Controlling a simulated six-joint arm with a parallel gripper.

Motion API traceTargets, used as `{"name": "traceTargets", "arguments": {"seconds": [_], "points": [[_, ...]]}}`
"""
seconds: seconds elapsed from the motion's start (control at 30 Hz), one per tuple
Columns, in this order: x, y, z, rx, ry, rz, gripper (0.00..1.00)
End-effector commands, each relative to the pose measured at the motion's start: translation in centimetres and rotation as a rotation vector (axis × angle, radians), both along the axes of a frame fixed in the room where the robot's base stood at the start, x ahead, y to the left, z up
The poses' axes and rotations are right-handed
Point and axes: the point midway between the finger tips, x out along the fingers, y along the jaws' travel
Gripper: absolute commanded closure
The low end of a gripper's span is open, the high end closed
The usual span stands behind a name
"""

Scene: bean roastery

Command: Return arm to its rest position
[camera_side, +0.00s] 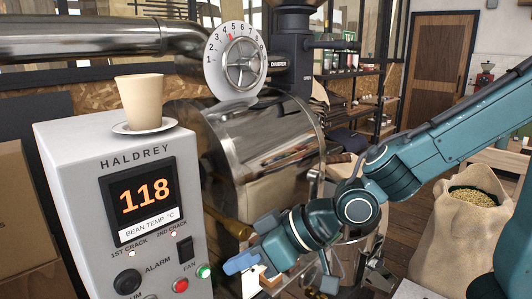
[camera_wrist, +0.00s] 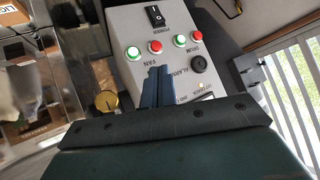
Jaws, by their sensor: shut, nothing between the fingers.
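My gripper (camera_side: 242,263) reaches in from the right in the side view, its blue fingers together and empty. Its tips are a little to the right of the green fan button (camera_side: 203,271) on the grey Haldrey control box (camera_side: 90,160). In the picture a gap separates tips and button; the true distance is hard to judge. In the wrist view my gripper's shut fingers (camera_wrist: 157,84) point at the panel, just below the fan's green button (camera_wrist: 134,53) and red button (camera_wrist: 156,46), overlapping part of the panel face. My arm is stretched out, bent at the wrist.
The box display (camera_side: 145,201) reads 118. A beige cup (camera_side: 141,98) on a white saucer (camera_side: 166,123) stands on top. The metal roaster drum (camera_side: 250,135) is behind my gripper, with a brass handle (camera_side: 228,222). A sack of beans (camera_side: 450,225) stands at right, beside my arm.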

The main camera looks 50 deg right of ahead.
Motion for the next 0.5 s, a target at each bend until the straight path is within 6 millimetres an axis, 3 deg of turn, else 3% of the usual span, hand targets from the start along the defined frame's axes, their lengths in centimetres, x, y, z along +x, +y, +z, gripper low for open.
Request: {"name": "traceTargets", "arguments": {"seconds": [0.27,0.5], "points": [[-2.1,-7.7,2.4,-0.115,0.062,-0.114,1.00],[-6.0,-14.1,3.7,-0.210,0.148,-0.223,1.00]]}}
